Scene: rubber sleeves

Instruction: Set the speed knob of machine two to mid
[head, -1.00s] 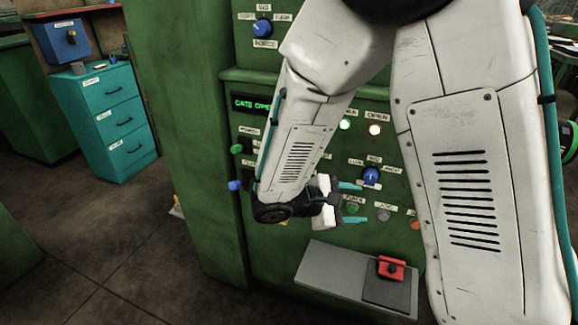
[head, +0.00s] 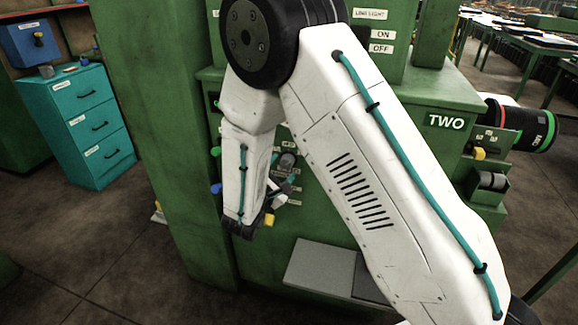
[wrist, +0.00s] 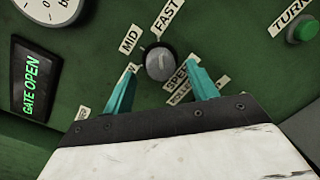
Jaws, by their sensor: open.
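Machine two, the green machine with the sign TWO (head: 445,122), stands in front of me. Its grey speed knob (wrist: 160,63) sits on the green panel in the wrist view, with a SPEED label beside it and MID (wrist: 131,39) and FAST (wrist: 167,17) labels around it. I cannot tell which label its mark points at. My gripper (wrist: 161,67) is open, one teal finger on each side of the knob; contact is not clear. The head view also shows the knob (head: 287,160) beside my gripper (head: 287,181), partly behind my arm.
A GATE OPEN display (wrist: 31,79) and a white dial (wrist: 47,8) lie left of the knob in the wrist view. A grey shelf (head: 318,262) juts out below. Teal drawers (head: 90,125) stand far left.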

